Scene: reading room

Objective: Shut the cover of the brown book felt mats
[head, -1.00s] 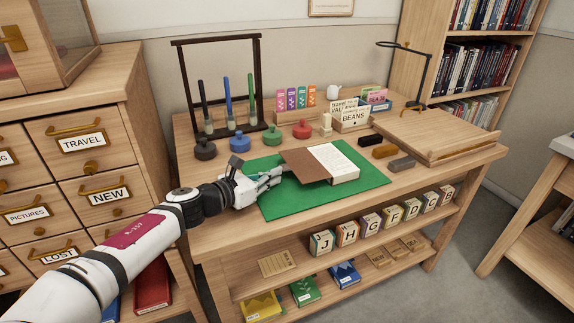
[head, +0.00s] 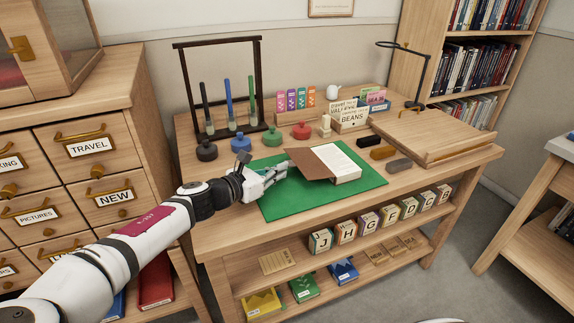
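The brown book (head: 347,177) lies open on the green felt mat (head: 300,203) on the table. Its brown cover (head: 308,165) is spread to the left, and the white pages (head: 340,158) face up on the right. My gripper (head: 284,172) is at the left edge of the cover, low over the mat. Its fingers look close to the cover's edge. I cannot tell whether they touch it, or whether the fingers are open or shut.
Several coloured round-knobbed pieces, including a red one (head: 301,131), stand behind the mat. Dark, orange and grey blocks (head: 383,152) lie to its right, near a wooden board (head: 435,135). A card box (head: 350,117) stands behind. The mat's front part is clear.

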